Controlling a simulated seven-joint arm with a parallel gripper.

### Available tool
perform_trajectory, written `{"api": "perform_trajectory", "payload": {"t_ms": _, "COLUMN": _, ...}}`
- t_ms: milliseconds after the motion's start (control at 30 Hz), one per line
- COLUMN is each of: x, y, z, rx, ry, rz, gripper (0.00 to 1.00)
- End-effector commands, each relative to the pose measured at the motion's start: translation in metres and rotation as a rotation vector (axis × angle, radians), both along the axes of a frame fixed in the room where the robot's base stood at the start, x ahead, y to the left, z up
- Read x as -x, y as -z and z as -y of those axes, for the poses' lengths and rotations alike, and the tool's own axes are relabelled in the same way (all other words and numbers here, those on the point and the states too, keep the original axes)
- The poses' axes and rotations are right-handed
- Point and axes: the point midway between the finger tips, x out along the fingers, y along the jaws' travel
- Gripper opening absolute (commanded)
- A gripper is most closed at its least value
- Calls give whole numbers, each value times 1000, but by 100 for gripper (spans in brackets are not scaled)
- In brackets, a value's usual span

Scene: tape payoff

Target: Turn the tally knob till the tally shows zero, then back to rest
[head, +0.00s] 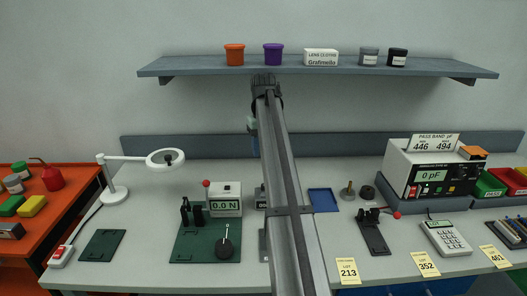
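A small dark counter with pale digits (261,206) stands on the bench at the left edge of my arm. It is mostly hidden behind the arm, so I cannot read its digits or make out a knob on it. My arm runs up the middle of the view and bends over near the shelf. My gripper is hidden behind the arm, so its fingers do not show.
Left of the arm are a green base plate (190,247) and a force gauge reading 0.0 N (225,206). Right are a blue tray (323,200), a black lever fixture (373,235) and a meter reading 0 pF (432,176). A shelf (330,69) hangs above.

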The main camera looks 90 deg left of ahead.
Motion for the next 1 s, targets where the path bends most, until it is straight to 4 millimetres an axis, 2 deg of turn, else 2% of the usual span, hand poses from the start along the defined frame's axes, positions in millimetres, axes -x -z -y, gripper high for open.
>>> {"api": "perform_trajectory", "payload": {"t_ms": 267, "x": 4, "y": 0, "z": 0, "rx": 0, "ry": -4, "rz": 0, "gripper": 45}}
{"api": "perform_trajectory", "payload": {"t_ms": 400, "x": 24, "y": -1, "z": 4, "rx": -1, "ry": -24, "rz": 0, "gripper": 45}}
{"api": "perform_trajectory", "payload": {"t_ms": 467, "x": 37, "y": 1, "z": 15, "rx": -3, "ry": -38, "rz": 0, "gripper": 45}}
{"api": "perform_trajectory", "payload": {"t_ms": 500, "x": 45, "y": 3, "z": 28, "rx": -4, "ry": -48, "rz": 2, "gripper": 45}}
{"api": "perform_trajectory", "payload": {"t_ms": 633, "x": 54, "y": 10, "z": 56, "rx": -29, "ry": -57, "rz": 36, "gripper": 45}}
{"api": "perform_trajectory", "payload": {"t_ms": 800, "x": 50, "y": 16, "z": 73, "rx": -117, "ry": 64, "rz": 83, "gripper": 45}}
{"api": "perform_trajectory", "payload": {"t_ms": 1000, "x": 37, "y": 18, "z": 76, "rx": -223, "ry": 270, "rz": 107, "gripper": 45}}
